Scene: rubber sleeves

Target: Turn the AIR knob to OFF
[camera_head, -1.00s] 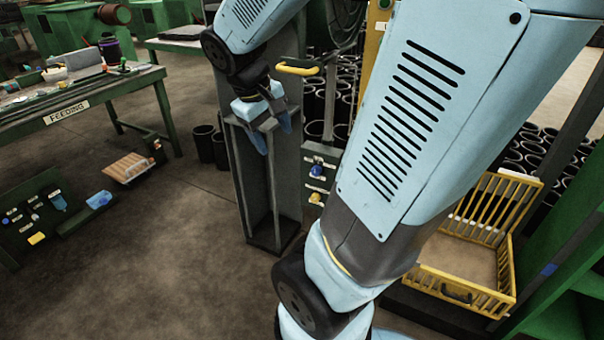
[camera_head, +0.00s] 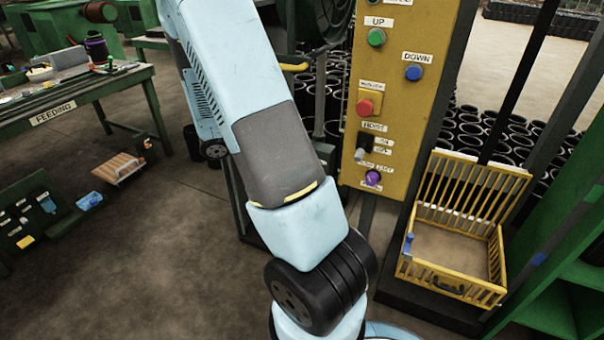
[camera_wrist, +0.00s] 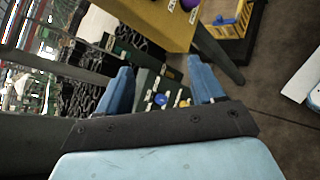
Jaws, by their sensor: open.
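In the wrist view, a blue knob (camera_wrist: 160,99) and a yellow knob (camera_wrist: 184,103) sit on a dark green panel (camera_wrist: 146,81) with small white labels. The labels are too small to read, so I cannot tell which knob is AIR or where it points. My gripper (camera_wrist: 158,72) is open, its two blue fingers apart, with the green panel showing between and beyond them. Nothing is between the fingers. In the head view my arm hides both the gripper and this panel.
A yellow control box (camera_head: 400,85) with green, blue, red and purple controls stands right of my arm; its lower part also shows in the wrist view (camera_wrist: 150,22). A yellow crate (camera_head: 465,225) stands at right.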

